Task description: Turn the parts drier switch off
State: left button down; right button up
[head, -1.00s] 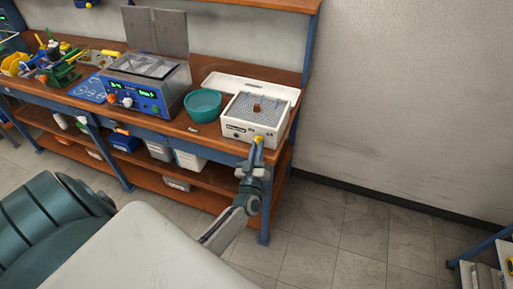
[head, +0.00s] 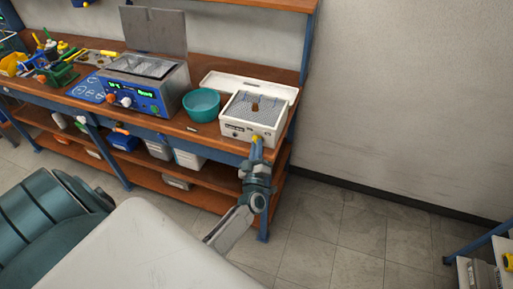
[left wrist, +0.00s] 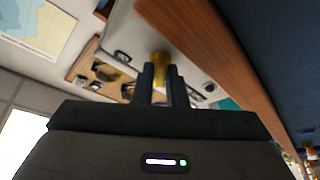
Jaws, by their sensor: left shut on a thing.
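The parts drier appears to be the white box (head: 235,133) with a mesh top at the right end of the bench. A yellow knob, which looks like its switch, sits at the lower right of its front face; it shows in the left wrist view (left wrist: 160,60). My left gripper (head: 257,143) is at the front of the box, its fingers (left wrist: 160,80) shut on the yellow knob. The fingers hide part of the knob, and I cannot read its setting. My right gripper is not in view.
A teal bowl (head: 201,104) stands just left of the white box. A blue device (head: 143,98) with green displays is further left. A white lid or tray (head: 213,80) lies behind the box.

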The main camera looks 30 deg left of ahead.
pick_arm(q)
jog(key=c, duration=1.5)
grip_release()
jog(key=shift+o, duration=0.2)
jog(key=shift+s+f, duration=0.1)
jog(key=b+v, duration=0.4)
jog(key=v, duration=0.6)
jog(key=shift+s+d, duration=0.2)
jog(key=shift+s, duration=0.1)
